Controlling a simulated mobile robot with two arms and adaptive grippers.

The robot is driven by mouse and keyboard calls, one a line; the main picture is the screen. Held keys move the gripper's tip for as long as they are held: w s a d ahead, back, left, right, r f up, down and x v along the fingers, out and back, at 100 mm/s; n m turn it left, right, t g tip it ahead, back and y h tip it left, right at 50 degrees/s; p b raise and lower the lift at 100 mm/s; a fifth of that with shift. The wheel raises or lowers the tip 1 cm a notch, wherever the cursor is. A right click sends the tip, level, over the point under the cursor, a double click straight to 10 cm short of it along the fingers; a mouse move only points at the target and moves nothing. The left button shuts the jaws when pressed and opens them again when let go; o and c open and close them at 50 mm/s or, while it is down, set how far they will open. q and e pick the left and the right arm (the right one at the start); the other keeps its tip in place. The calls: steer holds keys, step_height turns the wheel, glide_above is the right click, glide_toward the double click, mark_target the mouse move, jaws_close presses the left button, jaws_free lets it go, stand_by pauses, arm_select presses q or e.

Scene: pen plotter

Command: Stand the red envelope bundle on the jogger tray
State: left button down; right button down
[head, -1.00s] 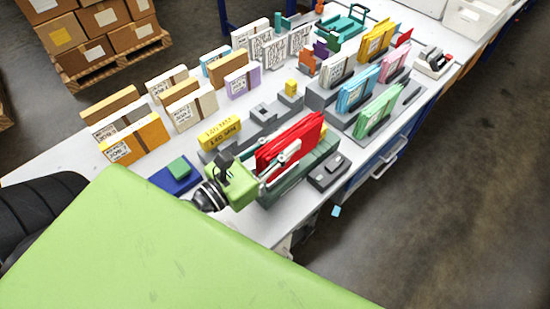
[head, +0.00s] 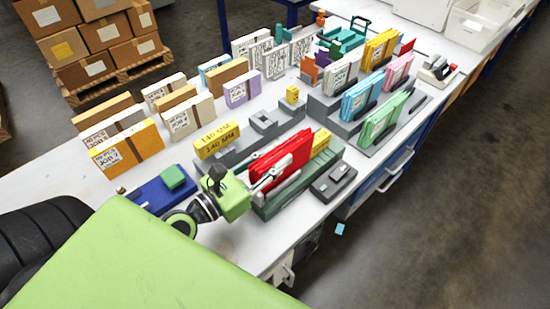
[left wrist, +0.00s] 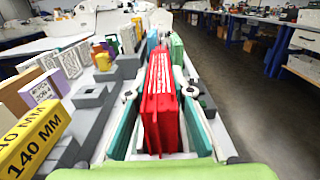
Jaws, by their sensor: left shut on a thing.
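The red envelope bundle (head: 284,157) stands upright on edge between the fingers of my left gripper (head: 270,178). The gripper is shut on it; the left wrist view shows the bundle (left wrist: 160,105) centred with a finger on each side. The green jogger tray (head: 290,200) is directly under and around the bundle in the head view. My right gripper is not in view.
A yellow 140 MM block (head: 217,139) stands left of the tray, and another yellow block (head: 320,143) lies just behind the bundle. A dark grey control box (head: 333,181) is close on the right. Pastel bundles stand in grey racks (head: 388,135) beyond. A blue pad (head: 160,193) is near my arm.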

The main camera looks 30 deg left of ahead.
arm_select(q)
steer(key=shift+f, duration=0.25)
steer(key=c, duration=1.8)
jaws_free()
steer(key=shift+r, duration=0.1)
